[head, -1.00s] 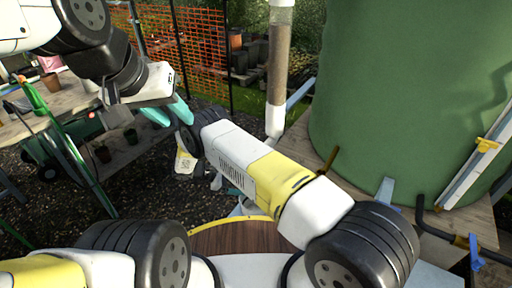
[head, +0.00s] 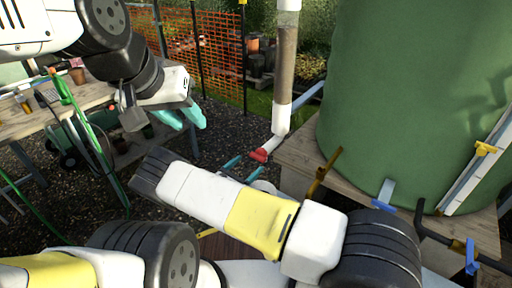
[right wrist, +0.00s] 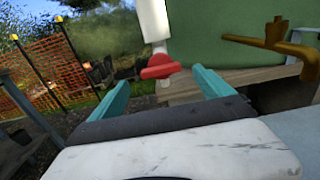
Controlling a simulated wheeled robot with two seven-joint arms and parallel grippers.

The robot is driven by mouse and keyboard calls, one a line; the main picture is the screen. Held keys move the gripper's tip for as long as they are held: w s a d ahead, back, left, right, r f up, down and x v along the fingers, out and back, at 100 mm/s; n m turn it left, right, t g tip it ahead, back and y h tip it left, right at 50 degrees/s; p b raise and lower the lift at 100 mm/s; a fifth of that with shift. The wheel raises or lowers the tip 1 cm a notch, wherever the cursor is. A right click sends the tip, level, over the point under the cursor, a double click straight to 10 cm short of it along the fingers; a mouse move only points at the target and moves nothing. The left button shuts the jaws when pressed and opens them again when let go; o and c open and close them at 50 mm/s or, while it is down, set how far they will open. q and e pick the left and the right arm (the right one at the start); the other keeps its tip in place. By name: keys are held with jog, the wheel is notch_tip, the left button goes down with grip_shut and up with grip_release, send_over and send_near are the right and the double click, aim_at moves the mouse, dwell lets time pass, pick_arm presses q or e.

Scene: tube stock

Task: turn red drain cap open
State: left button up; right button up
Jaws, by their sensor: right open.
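The red drain cap (head: 258,155) sits at the lower end of the white elbow under the clear and white downpipe (head: 284,75). The right wrist view shows the cap (right wrist: 160,67) with its wing-like handle lying roughly level. My right gripper (head: 244,168) is open, its two teal fingers just in front of and below the cap in the head view. In the right wrist view my right gripper (right wrist: 162,92) has the cap between its fingers in the picture, beyond the tips, with no contact visible. My left gripper (head: 183,115) is open and empty, away to the left.
A large green tank (head: 410,100) stands on a wooden platform (head: 300,150) to the right. A brass tap (right wrist: 270,38) juts out there. A wooden bench (head: 85,98) with pots and a green hose is at left. Orange mesh fencing (head: 190,40) stands behind dark gravel.

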aim_at(256, 158)
jog(key=x, duration=0.5)
jog(key=shift+w+d, duration=0.25)
jog(key=c, duration=1.4)
jog(key=shift+o, duration=0.2)
